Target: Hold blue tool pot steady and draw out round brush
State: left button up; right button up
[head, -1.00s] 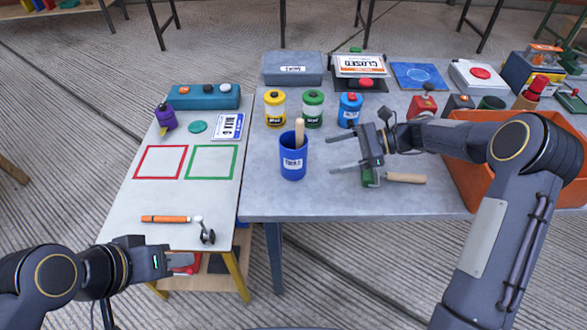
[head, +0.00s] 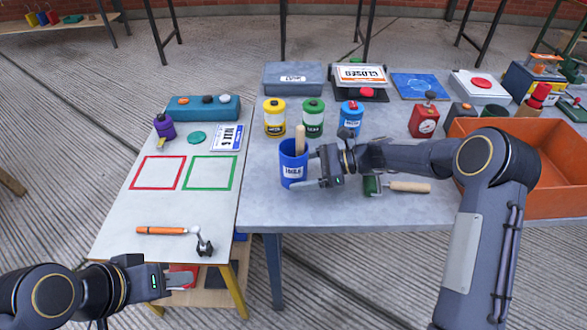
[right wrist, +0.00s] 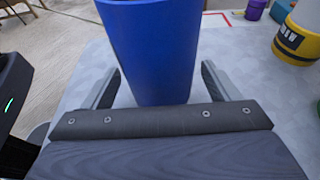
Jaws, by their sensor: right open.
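The blue tool pot (head: 288,165) stands upright on the grey table, with a white label on its front. A wooden handle (head: 300,140), seemingly the round brush's, sticks up out of it; its lower end is hidden inside the pot. My right gripper (head: 308,168) is open at the pot's right side, one finger towards its far side and one towards its near side. In the right wrist view the pot (right wrist: 155,45) stands between the spread fingers (right wrist: 160,78), with gaps showing. My left gripper (head: 180,280) is low at the left, away from the pot; its jaw opening is unclear.
Yellow (head: 275,118), green (head: 313,118) and blue (head: 350,118) capped pots stand behind. A green tool with a wooden handle (head: 408,187) lies right of the pot, under my right arm. An orange crate (head: 520,205) is at the right. The left table (head: 150,208) holds two outlined squares.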

jog(key=shift+a+f, duration=0.15)
jog(key=shift+a, duration=0.2)
jog(key=c, duration=0.7)
